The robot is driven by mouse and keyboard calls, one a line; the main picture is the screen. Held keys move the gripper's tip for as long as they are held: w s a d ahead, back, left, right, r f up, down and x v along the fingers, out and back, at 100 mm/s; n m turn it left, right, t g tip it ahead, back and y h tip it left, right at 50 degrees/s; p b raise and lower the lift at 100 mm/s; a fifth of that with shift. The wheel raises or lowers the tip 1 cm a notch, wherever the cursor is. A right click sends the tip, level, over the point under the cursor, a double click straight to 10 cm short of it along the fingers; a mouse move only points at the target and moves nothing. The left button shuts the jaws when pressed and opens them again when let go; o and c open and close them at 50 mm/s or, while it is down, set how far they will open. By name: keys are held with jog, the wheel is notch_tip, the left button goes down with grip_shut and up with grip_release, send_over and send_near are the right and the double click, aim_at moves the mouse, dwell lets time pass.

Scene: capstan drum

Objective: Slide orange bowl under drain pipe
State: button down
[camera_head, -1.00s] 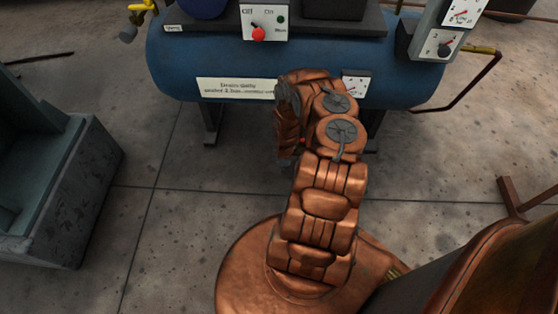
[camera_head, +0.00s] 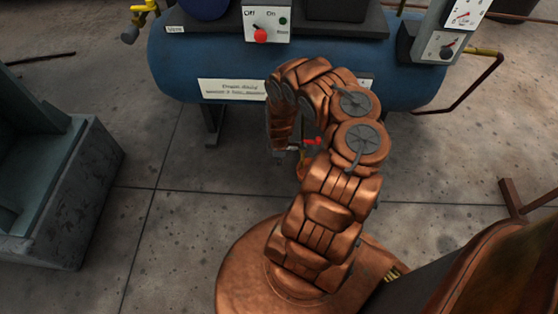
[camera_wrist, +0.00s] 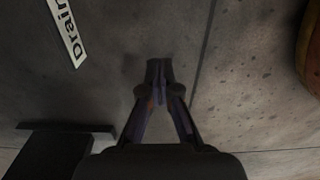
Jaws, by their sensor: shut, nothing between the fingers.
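In the wrist view my gripper (camera_wrist: 158,72) is shut with nothing between its fingertips, pointing at the concrete floor. In the head view my arm bends downward in front of the blue tank and largely hides the gripper. A white label reading "Drain" (camera_wrist: 68,32) shows at the upper left of the wrist view. A small red handle (camera_head: 313,141) shows beside my arm below the tank; whether it belongs to the drain pipe I cannot tell. I cannot make out the orange bowl or the drain pipe clearly in either view.
The blue tank (camera_head: 185,65) on legs spans the back, with a switch box (camera_head: 266,22) on top and a gauge box (camera_head: 432,38) at right. A grey metal bin (camera_head: 75,200) stands at left. Floor (camera_head: 180,230) is clear between bin and arm.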

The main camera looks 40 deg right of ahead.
jog(key=shift+a+r, duration=0.1)
jog(key=shift+r, duration=0.15)
